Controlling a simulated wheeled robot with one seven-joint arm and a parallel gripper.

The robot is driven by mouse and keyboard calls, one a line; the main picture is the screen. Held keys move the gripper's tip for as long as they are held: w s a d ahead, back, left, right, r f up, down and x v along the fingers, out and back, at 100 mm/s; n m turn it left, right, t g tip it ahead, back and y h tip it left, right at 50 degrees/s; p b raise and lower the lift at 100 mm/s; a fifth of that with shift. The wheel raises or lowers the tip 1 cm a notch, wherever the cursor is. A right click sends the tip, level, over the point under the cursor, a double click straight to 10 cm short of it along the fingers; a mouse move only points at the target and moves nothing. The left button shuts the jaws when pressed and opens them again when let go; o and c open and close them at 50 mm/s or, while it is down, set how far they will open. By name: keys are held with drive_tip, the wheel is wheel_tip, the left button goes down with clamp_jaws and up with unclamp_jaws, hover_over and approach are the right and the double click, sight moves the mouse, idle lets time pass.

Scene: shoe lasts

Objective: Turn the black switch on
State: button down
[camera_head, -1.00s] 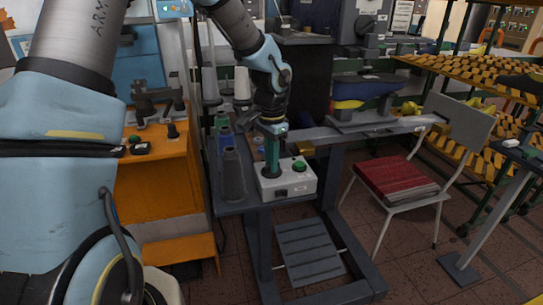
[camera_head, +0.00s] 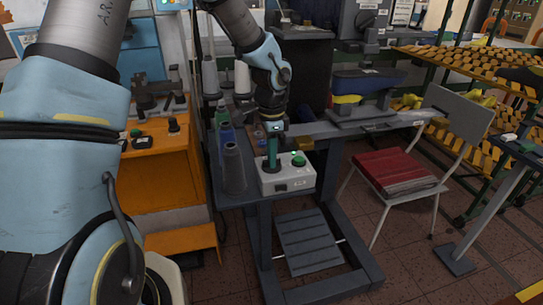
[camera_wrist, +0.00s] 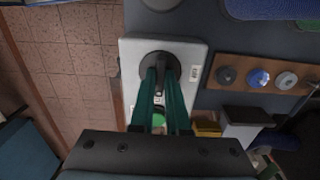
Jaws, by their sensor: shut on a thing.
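A white control box (camera_head: 287,182) stands on the grey bench, with a green button (camera_head: 298,159) on its top right. In the wrist view the box (camera_wrist: 190,52) carries a round black switch (camera_wrist: 157,62). My gripper (camera_head: 270,166) points down at the left part of the box, its green fingers hiding the switch in the head view. In the wrist view my gripper (camera_wrist: 159,77) is shut on the black switch, with a finger on each side. The green button (camera_wrist: 158,121) shows partly between the fingers. Whether the switch is turned cannot be told.
Thread cones, including a dark one (camera_head: 233,168), stand left of the box. A wooden panel with knobs (camera_wrist: 262,75) lies beside the box. A chair with a red seat (camera_head: 394,171) is to the right. An orange cabinet (camera_head: 160,178) stands at the left.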

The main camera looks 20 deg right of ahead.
drive_tip(key=c, duration=0.9)
unclamp_jaws()
drive_tip(key=shift+r, duration=0.1)
wheel_tip(320, 180, up, 11)
drive_tip(key=b, duration=0.2)
drive_tip(key=shift+f, duration=0.2)
drive_tip(key=shift+s, duration=0.1)
